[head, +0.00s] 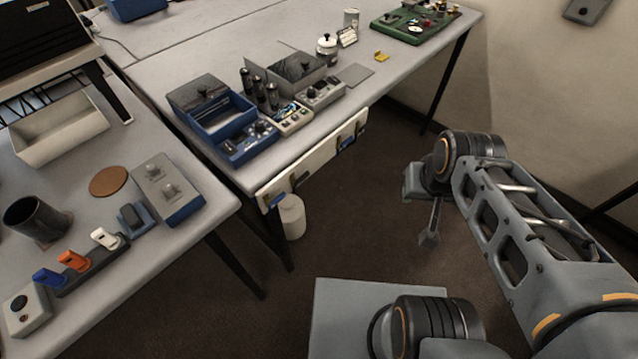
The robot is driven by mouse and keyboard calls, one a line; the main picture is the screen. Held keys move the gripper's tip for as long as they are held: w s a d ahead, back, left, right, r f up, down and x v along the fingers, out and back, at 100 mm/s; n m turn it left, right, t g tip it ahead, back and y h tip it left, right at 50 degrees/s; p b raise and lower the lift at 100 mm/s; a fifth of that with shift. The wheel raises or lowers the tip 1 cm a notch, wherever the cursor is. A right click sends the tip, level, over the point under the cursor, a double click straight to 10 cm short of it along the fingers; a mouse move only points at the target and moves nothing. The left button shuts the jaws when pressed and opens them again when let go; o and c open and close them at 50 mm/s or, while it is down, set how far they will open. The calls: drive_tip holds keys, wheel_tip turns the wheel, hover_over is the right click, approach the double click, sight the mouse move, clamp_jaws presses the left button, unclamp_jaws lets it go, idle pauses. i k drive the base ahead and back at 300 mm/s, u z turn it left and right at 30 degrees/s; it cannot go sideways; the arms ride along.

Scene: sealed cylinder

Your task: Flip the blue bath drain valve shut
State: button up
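A pale panel (318,160) hangs along the front edge of the middle table. A small blue handle (278,200) sits at its lower left end, just above a white jug (291,218); it looks like the drain valve, but its exact position is too small to tell. Another blue part (347,141) sits toward the panel's right end. A blue open bath (222,120) stands on the table above the panel. My gripper (430,239) hangs over the floor, well right of the panel, touching nothing. Its fingers point down and show too narrowly to tell whether they are open.
The left table holds a grey-blue box (168,190), a dark cup (36,218), a cork disc (109,181), and a rack with blue, orange and white levers (75,260). A green board (415,22) lies at the far right. Floor between the panel and my arm is clear.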

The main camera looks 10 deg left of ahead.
sight(297, 182)
drive_tip(key=k, duration=0.6)
drive_tip(key=u, duration=1.4)
drive_tip(key=i, duration=0.5)
